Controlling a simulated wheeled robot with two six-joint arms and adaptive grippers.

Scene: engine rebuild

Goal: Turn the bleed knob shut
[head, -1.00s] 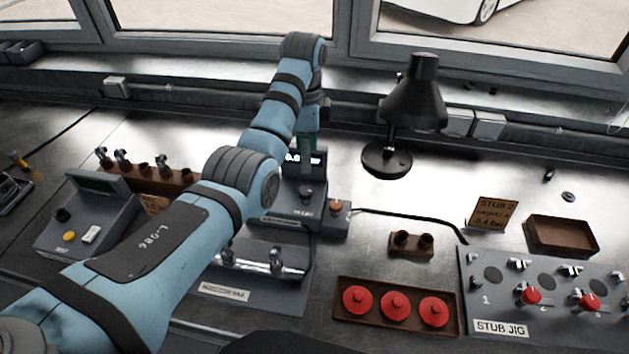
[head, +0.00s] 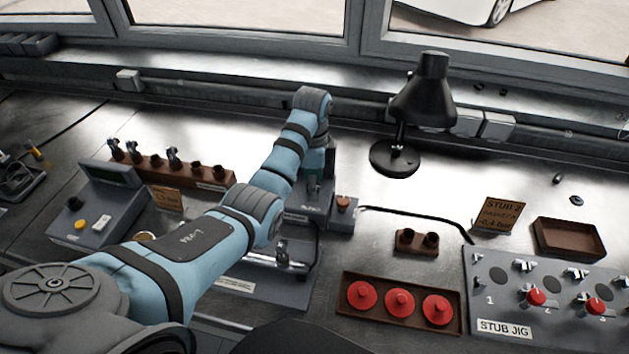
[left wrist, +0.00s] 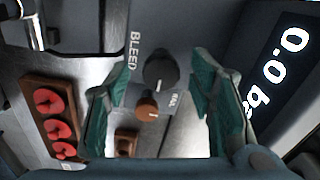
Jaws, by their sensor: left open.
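The bleed knob is a dark round knob (left wrist: 160,70) beside the printed word BLEED in the left wrist view. It sits on a grey gauge unit (head: 303,214) whose lit display (left wrist: 278,72) reads 0.0 bar in the left wrist view. My left gripper (left wrist: 160,82) is open, with a teal-padded finger on each side of the knob in that view. I cannot tell whether either finger touches it. In the head view my left gripper (head: 314,182) points down over the unit and hides the knob and display. My right gripper is not in view.
An orange-brown knob (head: 343,202) is on a small box right of the gauge unit. A tray (head: 391,317) of red caps lies in front right, beside the stub jig (head: 503,328). A black lamp (head: 424,100) stands behind right. A black hose (head: 418,214) runs right.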

